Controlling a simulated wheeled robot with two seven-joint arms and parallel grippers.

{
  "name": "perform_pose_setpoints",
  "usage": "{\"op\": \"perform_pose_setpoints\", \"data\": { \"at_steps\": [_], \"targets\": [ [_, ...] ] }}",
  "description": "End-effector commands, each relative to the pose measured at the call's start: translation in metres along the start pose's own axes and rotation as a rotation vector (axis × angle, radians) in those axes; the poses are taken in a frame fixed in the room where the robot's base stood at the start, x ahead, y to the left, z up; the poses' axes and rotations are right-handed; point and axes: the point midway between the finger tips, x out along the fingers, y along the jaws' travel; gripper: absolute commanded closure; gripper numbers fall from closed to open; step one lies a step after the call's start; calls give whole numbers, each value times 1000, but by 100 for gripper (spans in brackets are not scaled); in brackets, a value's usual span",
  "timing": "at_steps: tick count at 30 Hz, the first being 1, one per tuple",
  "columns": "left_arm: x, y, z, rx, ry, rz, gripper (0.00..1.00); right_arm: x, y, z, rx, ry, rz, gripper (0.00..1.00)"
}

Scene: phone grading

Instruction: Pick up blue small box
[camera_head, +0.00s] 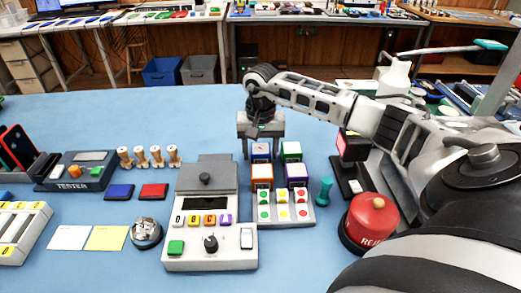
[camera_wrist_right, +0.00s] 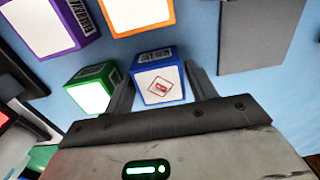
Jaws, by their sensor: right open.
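The blue small box (camera_head: 261,146) stands at the back left of a group of small coloured boxes on the blue table, with a white top and blue edges. My right gripper (camera_head: 260,154) points down over it, with one finger on each side. In the right wrist view the blue box (camera_wrist_right: 158,85) sits between the two open fingers (camera_wrist_right: 160,92), with a small gap visible on at least one side. The box's far side is hidden. My left gripper is not in view.
A green box (camera_head: 292,150) is close beside the blue one. An orange box (camera_head: 262,172) and a purple box (camera_head: 297,172) stand in front. A grey device (camera_head: 208,176) lies left, a teal stamp-like piece (camera_head: 323,190) and red button (camera_head: 372,215) right. The table behind is clear.

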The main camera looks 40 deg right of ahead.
Motion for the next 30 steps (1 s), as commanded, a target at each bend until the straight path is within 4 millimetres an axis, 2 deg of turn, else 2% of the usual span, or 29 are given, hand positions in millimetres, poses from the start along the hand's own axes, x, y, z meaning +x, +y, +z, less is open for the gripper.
{"op": "perform_pose_setpoints", "data": {
  "at_steps": [2,3,6,15,20,26,30],
  "targets": [
    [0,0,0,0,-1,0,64,0,0,0,0,0,0,44],
    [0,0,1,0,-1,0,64,0,0,0,0,0,0,49],
    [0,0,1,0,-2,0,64,0,0,0,0,0,0,77],
    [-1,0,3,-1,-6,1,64,-1,0,0,0,0,0,78],
    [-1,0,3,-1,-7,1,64,-8,0,-1,1,1,0,78],
    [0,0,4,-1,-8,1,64,-35,0,0,-1,3,-1,78],
    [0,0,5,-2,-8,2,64,-59,-10,21,-7,4,-2,78]
  ]
}}
